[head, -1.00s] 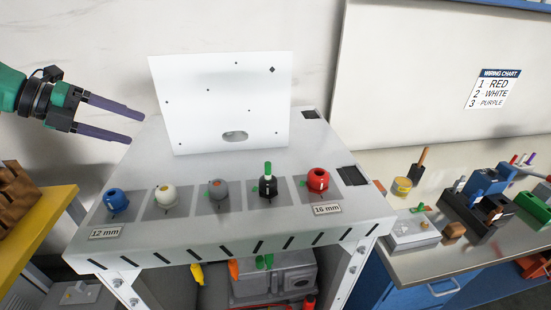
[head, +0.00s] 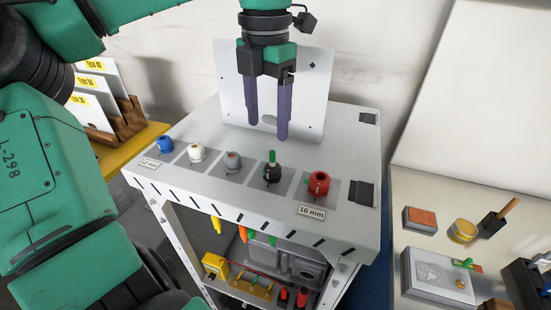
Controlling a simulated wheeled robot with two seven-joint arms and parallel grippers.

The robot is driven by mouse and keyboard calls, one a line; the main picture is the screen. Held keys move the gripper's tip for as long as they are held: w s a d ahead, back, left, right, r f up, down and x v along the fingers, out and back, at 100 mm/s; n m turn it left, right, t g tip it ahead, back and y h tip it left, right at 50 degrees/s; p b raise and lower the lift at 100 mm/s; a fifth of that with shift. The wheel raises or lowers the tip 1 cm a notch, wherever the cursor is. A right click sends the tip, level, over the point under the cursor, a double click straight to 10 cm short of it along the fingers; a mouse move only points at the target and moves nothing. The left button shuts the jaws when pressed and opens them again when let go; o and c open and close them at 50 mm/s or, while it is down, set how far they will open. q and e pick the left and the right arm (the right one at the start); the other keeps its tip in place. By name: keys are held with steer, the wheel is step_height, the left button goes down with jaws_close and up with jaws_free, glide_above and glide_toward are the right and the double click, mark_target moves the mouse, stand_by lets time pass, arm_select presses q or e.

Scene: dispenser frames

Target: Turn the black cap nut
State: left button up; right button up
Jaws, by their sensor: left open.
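The black cap nut (head: 272,175) sits on a dark square pad on the grey dispenser top, with a green stem rising from it. It is second from the right in the row, between the grey nut (head: 232,162) and the red nut (head: 319,184). My left gripper (head: 268,132) points down with its two purple fingers apart and empty. In the picture it is above the black nut, in front of the white upright panel (head: 308,85), and not touching the nut. My right gripper is not in view.
A blue nut (head: 165,145) and a white nut (head: 197,153) stand left in the row. A "16 mm" label (head: 312,212) is at the front edge. A bench (head: 420,195) with a yellow tin (head: 462,231) is at right. Wooden racks (head: 120,120) stand at left.

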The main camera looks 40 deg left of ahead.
arm_select(q)
glide_above(272, 165)
steer(key=a, duration=0.1)
step_height(272, 165, down, 5)
steer(key=shift+w+a+r+p, duration=0.1)
steer(key=shift+a+r+p, duration=0.05)
steer(key=shift+p, duration=0.25)
steer(key=f, duration=0.1)
steer(key=d+f, duration=0.1)
steer(key=f, duration=0.2)
steer(key=shift+w+d+f+p, duration=0.15)
steer(key=shift+w+d+p, duration=0.15)
steer(key=shift+p, duration=0.1)
steer(key=shift+s+a+f, duration=0.1)
steer(key=shift+a+f, duration=0.05)
steer(key=shift+f, duration=0.1)
steer(key=shift+s+a+f, duration=0.1)
steer(key=shift+a, duration=0.2)
steer(key=shift+d, duration=0.2)
jaws_close()
steer(key=shift+a, duration=0.1)
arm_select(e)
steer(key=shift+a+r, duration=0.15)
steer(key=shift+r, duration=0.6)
